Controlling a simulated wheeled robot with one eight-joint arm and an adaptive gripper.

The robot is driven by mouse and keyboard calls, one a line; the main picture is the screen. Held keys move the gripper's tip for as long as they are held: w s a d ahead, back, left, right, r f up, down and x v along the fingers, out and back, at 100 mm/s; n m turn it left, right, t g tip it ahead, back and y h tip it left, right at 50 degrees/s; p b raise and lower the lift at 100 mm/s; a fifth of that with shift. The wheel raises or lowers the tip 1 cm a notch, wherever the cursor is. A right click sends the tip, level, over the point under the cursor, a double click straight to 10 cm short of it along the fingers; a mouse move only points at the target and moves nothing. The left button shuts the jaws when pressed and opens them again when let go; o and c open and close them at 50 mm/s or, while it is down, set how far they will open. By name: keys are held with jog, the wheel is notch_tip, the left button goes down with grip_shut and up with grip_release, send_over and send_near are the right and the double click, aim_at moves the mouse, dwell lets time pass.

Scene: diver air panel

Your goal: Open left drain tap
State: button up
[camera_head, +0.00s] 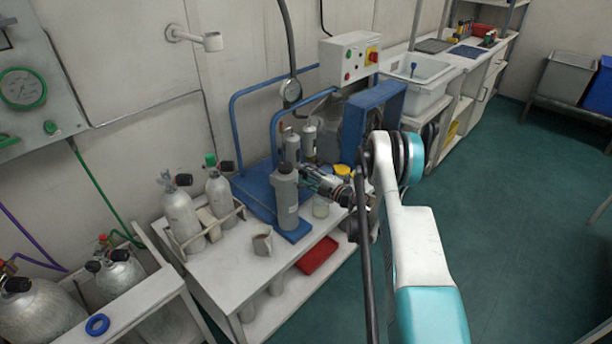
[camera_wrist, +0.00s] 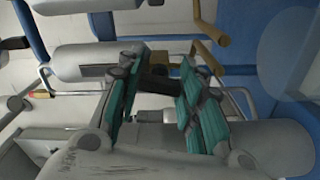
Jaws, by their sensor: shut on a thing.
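My gripper (camera_head: 306,174) reaches left from my arm to the grey filter cylinders on the white bench. In the wrist view, my gripper (camera_wrist: 160,76) has its two teal-padded fingers on either side of a small dark tap handle (camera_wrist: 160,82) and is shut on it. The handle lies between grey cylinders, and I cannot tell its turn angle. The front grey cylinder (camera_head: 286,200) stands upright just left of my gripper. In the head view my gripper hides the tap.
Two smaller cylinders (camera_head: 309,140) stand behind, by a blue frame (camera_head: 258,190). A yellow-brown pipe end (camera_wrist: 212,36) is close to the fingers. Silver bottles (camera_head: 183,215) stand in a rack at left. A red tray (camera_head: 317,256) lies below. The green floor (camera_head: 500,200) at right is clear.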

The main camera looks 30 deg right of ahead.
jog(key=shift+n, duration=0.6)
jog(key=o, duration=1.1)
jog(key=shift+s, duration=0.1)
jog(key=v, duration=0.7)
jog(key=shift+s, duration=0.15)
